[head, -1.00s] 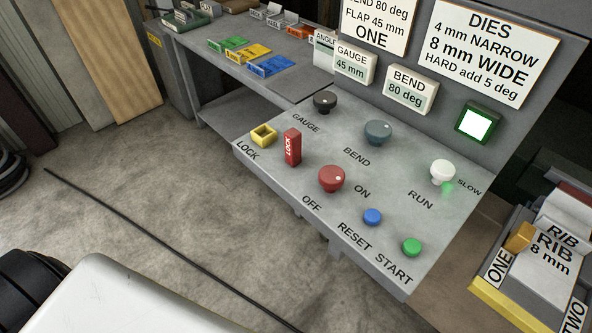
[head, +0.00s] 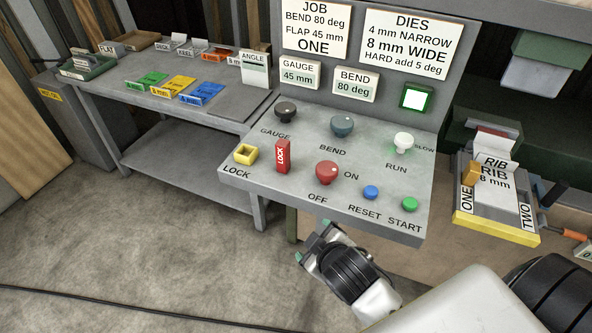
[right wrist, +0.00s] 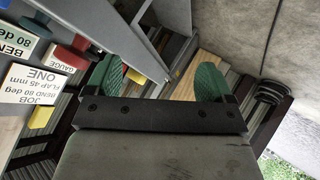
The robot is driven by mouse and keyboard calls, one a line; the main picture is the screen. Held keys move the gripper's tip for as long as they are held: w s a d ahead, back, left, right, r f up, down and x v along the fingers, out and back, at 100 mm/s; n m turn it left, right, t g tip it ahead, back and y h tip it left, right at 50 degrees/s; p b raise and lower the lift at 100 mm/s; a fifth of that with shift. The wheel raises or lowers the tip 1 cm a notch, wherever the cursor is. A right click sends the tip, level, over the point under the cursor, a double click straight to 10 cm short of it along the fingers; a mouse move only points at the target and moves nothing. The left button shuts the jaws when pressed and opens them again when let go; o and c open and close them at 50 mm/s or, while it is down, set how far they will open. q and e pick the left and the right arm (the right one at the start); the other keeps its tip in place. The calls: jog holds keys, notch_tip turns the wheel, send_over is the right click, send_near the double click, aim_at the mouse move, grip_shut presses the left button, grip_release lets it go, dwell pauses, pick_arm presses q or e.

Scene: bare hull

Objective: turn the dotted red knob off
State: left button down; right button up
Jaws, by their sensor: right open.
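The red knob (head: 327,173) stands on the sloped grey control panel (head: 240,177) in the head view. Its white dot is on the right side, towards the ON label (head: 351,175); the OFF label (head: 318,197) is below it. My right gripper (head: 313,242) is below the panel's front edge, apart from the knob. It is open and empty; its two green fingertips are spread in the right wrist view (right wrist: 157,80). I cannot make out the knob surely in that view. My left gripper is not in view.
A red LOCK piece (head: 283,156) stands upright left of the knob, beside a yellow square socket (head: 245,153). Blue RESET (head: 370,192) and green START (head: 410,204) buttons are to its right. BEND (head: 342,125), GAUGE (head: 285,111) and white RUN (head: 403,142) knobs are behind.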

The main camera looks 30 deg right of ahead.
jog(key=w+a+r+n+t+y, duration=0.4)
jog(key=w+r+n+t, duration=0.5)
jog(key=r, duration=0.4)
jog(key=w+a+r+n+y, duration=0.3)
jog(key=a+r+n+y, duration=0.5)
jog(key=n, duration=0.5)
jog(key=n+g+h, duration=1.1)
jog(key=n+g, duration=0.8)
jog(key=n, duration=1.1)
send_over(327, 167)
notch_tip(327, 167, down, 6)
jog(key=shift+s+d+p, duration=0.1)
jog(key=shift+p, duration=0.2)
notch_tip(327, 167, down, 9)
jog(key=p, duration=0.3)
jog(key=shift+f, duration=0.65)
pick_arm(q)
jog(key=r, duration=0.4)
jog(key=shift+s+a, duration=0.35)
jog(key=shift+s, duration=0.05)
